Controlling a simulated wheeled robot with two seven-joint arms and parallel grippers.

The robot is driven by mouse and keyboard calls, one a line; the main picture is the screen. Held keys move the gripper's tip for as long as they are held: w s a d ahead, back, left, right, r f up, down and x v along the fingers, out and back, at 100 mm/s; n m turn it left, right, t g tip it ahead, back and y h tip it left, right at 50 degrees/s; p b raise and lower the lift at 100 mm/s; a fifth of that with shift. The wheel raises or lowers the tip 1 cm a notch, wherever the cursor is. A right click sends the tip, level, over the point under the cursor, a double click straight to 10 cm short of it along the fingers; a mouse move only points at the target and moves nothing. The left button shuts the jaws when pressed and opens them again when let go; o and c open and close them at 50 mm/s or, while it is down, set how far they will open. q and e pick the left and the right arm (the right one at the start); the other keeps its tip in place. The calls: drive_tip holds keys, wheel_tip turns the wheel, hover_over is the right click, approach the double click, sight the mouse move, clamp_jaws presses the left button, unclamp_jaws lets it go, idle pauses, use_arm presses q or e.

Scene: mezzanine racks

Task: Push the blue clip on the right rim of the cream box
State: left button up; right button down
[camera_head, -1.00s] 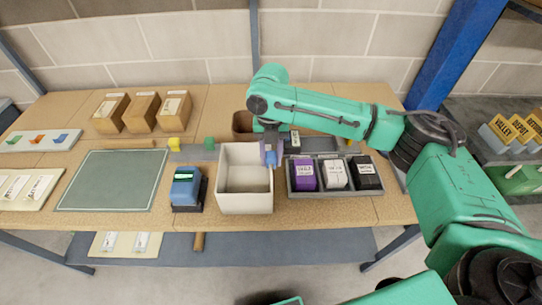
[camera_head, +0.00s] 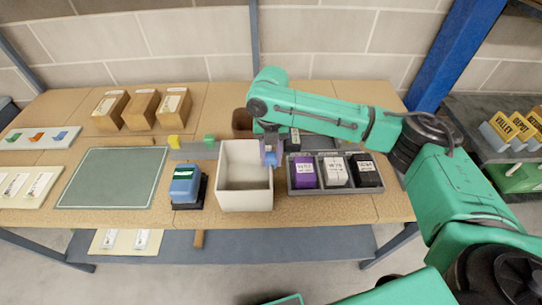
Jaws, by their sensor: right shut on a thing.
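The cream box (camera_head: 244,199) stands open and empty at the middle of the table. The blue clip (camera_head: 271,160) shows at the box's right rim, between the fingers of my right gripper (camera_head: 270,156). The gripper reaches down over the right rim and is shut on the clip; its fingers partly hide it. Whether the clip is fully seated on the rim cannot be told. My left gripper is not in view.
A grey tray (camera_head: 333,191) with purple, white and black boxes stands close to the right of the cream box. A blue device (camera_head: 185,184) stands to its left, beside a green mat (camera_head: 114,178). Several brown boxes (camera_head: 142,110) stand at the back left.

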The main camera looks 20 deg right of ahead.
drive_tip(key=shift+f, duration=0.5)
drive_tip(key=shift+c, duration=0.7)
unclamp_jaws()
wheel_tip(320, 180, up, 7)
drive_tip(key=p, duration=0.8)
drive_tip(key=shift+r, duration=0.1)
